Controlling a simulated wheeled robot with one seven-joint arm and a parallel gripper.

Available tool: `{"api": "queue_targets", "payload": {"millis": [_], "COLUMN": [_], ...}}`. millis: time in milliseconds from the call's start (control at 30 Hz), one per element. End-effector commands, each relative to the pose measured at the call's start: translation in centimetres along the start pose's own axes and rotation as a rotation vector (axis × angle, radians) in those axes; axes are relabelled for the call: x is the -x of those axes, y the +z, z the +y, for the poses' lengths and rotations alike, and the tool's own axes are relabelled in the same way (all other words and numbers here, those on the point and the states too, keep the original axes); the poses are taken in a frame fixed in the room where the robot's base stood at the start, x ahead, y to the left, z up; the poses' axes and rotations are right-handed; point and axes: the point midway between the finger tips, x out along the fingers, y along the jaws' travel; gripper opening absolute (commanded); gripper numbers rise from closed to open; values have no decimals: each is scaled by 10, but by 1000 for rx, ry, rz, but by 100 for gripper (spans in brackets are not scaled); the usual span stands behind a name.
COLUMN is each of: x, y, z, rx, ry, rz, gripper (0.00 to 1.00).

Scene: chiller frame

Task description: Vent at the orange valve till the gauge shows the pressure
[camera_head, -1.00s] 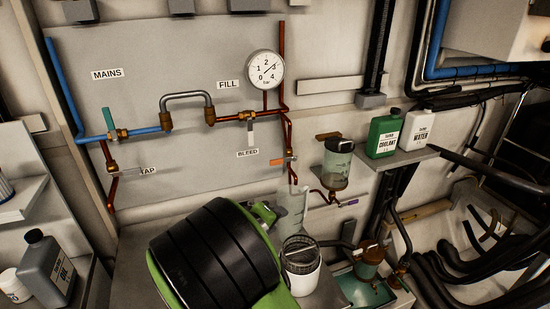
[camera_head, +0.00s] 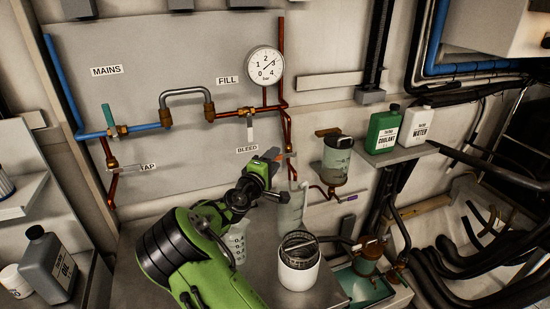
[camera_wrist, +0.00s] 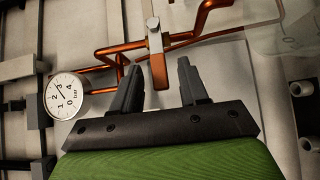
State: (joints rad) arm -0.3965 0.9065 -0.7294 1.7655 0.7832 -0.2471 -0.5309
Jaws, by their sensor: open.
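The orange valve handle (camera_wrist: 160,70) shows in the wrist view as a flat bar below a pale valve stem on the copper pipe. My gripper (camera_head: 275,161) is open, with one finger on each side of the handle; I see a gap on both sides and no grip. In the head view my gripper largely hides the handle, beside the vertical copper pipe under the gauge. The round white gauge (camera_head: 264,66) is marked in bar, and its needle points up and right, near 3. It also shows, rotated, in the wrist view (camera_wrist: 66,97).
A clear container (camera_head: 291,208) stands just below the valve, with a white strainer cup (camera_head: 299,262) in front. A clear reservoir (camera_head: 337,160) hangs to the right. Green (camera_head: 383,130) and white (camera_head: 417,127) bottles stand on a shelf. The BLEED label (camera_head: 247,149) is close by.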

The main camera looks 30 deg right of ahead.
Motion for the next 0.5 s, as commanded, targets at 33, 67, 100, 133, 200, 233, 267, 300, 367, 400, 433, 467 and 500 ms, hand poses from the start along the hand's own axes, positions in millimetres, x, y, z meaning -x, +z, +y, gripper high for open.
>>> {"api": "queue_targets", "payload": {"millis": [33,67,100,133,200,233,267,300,367,400,433,467,500], "x": [-7,-10,-13,-15,-17,-17,-17,-17,-17,-17,-17,-16,-16], "y": [0,0,0,0,0,0,0,0,0,0,0,0,0], "z": [0,0,0,0,0,0,0,0,0,0,0,0,0], "rx": [1,1,1,0,0,0,0,1,0,0,0,0,0], "ry": [1,1,0,0,0,-1,-1,-1,-1,-1,-1,-1,-1], "rz": [-1,-1,0,0,1,1,1,1,1,1,1,1,1], "gripper": [44,44,44,44,44,44,44,44,44,42,38,33,27]}}
